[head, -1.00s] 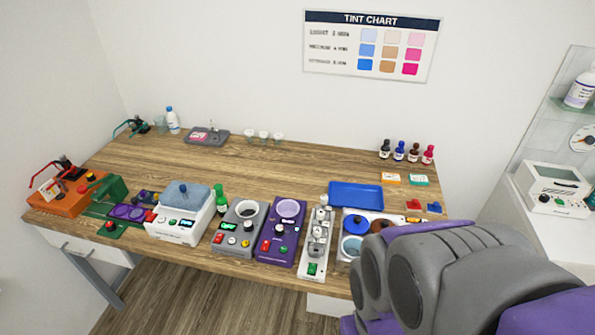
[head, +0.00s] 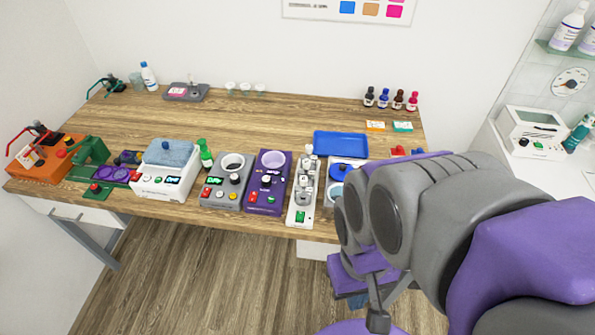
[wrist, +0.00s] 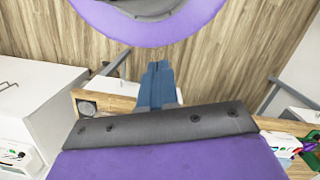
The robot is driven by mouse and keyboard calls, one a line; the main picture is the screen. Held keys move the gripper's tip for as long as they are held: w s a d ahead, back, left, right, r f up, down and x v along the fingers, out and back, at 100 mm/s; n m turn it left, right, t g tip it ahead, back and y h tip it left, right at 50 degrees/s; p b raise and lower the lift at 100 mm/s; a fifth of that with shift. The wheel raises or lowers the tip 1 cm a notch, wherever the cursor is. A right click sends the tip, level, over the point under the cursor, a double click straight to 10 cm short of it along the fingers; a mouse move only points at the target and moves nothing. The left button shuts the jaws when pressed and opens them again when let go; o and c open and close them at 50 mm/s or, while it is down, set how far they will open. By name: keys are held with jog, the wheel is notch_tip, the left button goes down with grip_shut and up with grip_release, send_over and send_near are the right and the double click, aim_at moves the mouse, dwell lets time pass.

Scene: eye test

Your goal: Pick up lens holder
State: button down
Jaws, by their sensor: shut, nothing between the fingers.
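A flat purple piece with two round lens-like discs (head: 112,174) lies at the left front of the workbench (head: 270,120), beside a green device (head: 90,150). It may be the lens holder, but I cannot tell for sure. My gripper (wrist: 157,66) shows in the wrist view with its blue fingers together and nothing between them. In the head view my arm covers the right front of the bench, and the gripper is far to the right of the purple piece.
A white device with a blue-grey pad (head: 166,168), a grey unit (head: 226,182), a purple unit (head: 268,183) and a white strip device (head: 303,192) line the front edge. A blue tray (head: 340,144) lies behind. The middle of the bench is clear, as is the floor (head: 190,270) in front.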

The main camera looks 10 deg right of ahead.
aim_at(301, 188)
dwell(0.3)
